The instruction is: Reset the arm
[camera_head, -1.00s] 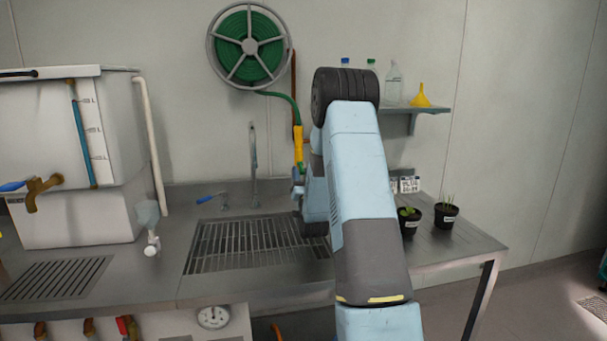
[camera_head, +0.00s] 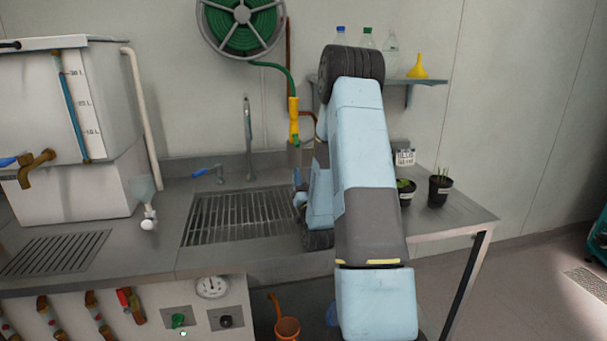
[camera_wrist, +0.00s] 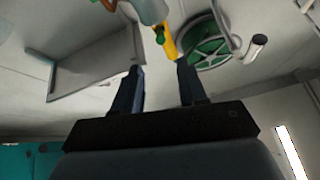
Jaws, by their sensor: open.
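My arm reaches forward over the steel bench in the head view, bent at a high elbow, and hides part of the bench and shelf. In the wrist view my gripper (camera_wrist: 160,80) is open, its two dark fingers well apart with nothing between them. Beyond the fingertips show a yellow hose nozzle (camera_wrist: 169,48) and the green hose reel (camera_wrist: 210,48). In the head view the gripper itself is mostly hidden by my arm. The yellow nozzle (camera_head: 293,118) hangs at the wall, its lower end at a grey holder (camera_head: 298,152).
A steel bench (camera_head: 150,250) with a grated sink (camera_head: 235,217) lies ahead. A white tank (camera_head: 105,95) stands at left. Two potted plants (camera_head: 438,190) stand right of my arm. A wall shelf (camera_head: 430,82) holds bottles and a yellow funnel (camera_head: 417,67). An orange watering can (camera_head: 287,327) is below.

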